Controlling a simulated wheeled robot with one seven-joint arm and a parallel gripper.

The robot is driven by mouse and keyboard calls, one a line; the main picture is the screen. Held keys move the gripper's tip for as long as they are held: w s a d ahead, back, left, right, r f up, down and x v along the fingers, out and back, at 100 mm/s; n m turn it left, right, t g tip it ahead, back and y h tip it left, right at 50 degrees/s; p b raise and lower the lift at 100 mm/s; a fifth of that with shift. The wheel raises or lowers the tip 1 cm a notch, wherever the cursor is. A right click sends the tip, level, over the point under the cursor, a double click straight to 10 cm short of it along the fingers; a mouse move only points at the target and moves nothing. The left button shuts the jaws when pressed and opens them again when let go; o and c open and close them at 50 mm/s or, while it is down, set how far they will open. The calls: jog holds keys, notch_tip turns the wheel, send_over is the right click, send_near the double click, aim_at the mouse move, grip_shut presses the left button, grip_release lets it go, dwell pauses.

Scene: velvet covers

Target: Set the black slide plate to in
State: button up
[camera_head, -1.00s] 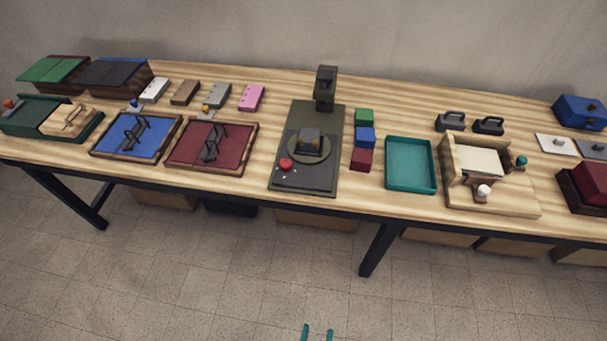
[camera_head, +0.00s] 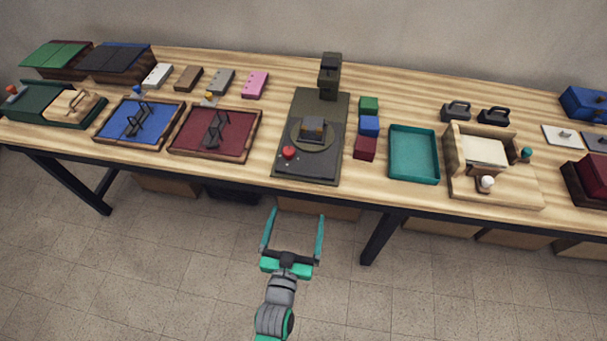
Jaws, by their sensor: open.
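A dark machine stands at the middle of the table, with a long flat base (camera_head: 330,107) and an upright column (camera_head: 329,78) at its back. A black plate (camera_head: 320,166) with a red knob (camera_head: 289,152) lies at its front end. I cannot tell exactly where the plate's edges meet the base. My gripper (camera_head: 297,213) is open and empty, with teal fingers pointing toward the table. It is in front of the table edge, apart from the plate.
Green, blue and dark red blocks (camera_head: 365,148) stand right of the machine, beside a teal tray (camera_head: 435,157). A red tray (camera_head: 188,150) with a black handle lies to its left. A wooden fixture (camera_head: 520,190) is farther right. The floor before the table is clear.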

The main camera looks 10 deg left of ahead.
send_near(304, 175)
jog(key=shift+w+a+f, duration=0.15)
jog(key=shift+w, duration=1.55)
jog(key=shift+w+a+f, duration=0.1)
jog(key=shift+w+f, duration=0.05)
jog(key=shift+w, duration=1.6)
jog(key=shift+w+a+f, duration=0.15)
jog(key=shift+w, duration=1.55)
jog(key=shift+c, duration=0.6)
